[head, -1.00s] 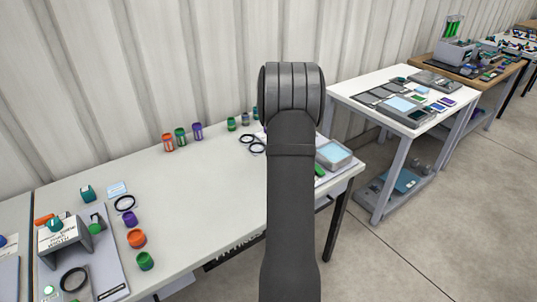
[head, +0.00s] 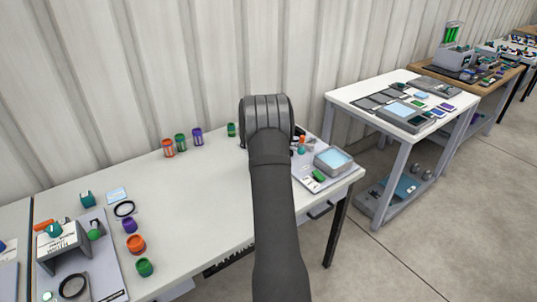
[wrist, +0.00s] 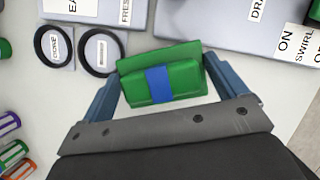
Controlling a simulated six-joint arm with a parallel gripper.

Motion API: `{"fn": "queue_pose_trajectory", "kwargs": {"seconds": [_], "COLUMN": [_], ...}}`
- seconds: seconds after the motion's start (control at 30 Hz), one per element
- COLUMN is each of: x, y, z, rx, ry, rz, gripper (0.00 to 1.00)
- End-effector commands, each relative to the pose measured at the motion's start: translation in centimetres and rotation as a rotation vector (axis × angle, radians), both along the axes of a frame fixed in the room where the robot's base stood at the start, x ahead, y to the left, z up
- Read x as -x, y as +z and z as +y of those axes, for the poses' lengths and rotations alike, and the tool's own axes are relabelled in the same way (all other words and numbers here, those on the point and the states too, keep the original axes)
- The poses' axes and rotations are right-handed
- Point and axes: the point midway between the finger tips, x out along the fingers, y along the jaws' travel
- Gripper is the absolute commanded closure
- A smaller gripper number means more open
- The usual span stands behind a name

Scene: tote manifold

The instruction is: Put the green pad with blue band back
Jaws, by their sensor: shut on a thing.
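The green pad with blue band (wrist: 162,76) is between the two blue fingers of my gripper (wrist: 160,80) in the wrist view. My gripper is shut on it, with a finger at each end. The pad is above the pale table top, just below two grey labelled boards. In the head view my arm (head: 272,190) hides the gripper and the pad.
In the wrist view, a grey board (wrist: 245,20) is at upper right and another (wrist: 130,12) at upper left. Two black rings (wrist: 102,52) lie left of the pad. In the head view, a blue-topped grey basin (head: 333,160) stands at the table's right end; the table's middle is clear.

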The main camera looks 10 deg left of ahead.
Motion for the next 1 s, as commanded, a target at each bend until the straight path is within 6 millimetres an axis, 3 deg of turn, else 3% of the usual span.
{"fn": "queue_pose_trajectory", "kwargs": {"seconds": [0.6,0.63,0.67,1.0], "x": [0.0,0.0,0.0,0.0], "y": [-1.1,-1.1,-1.1,-0.5], "z": [0.0,0.0,0.0,0.0], "rx": [0.0,0.0,0.0,0.0], "ry": [0.0,0.0,0.001,0.0], "rz": [0.0,0.0,0.0,-0.001], "gripper": [0.28,0.08,0.02,0.0]}}
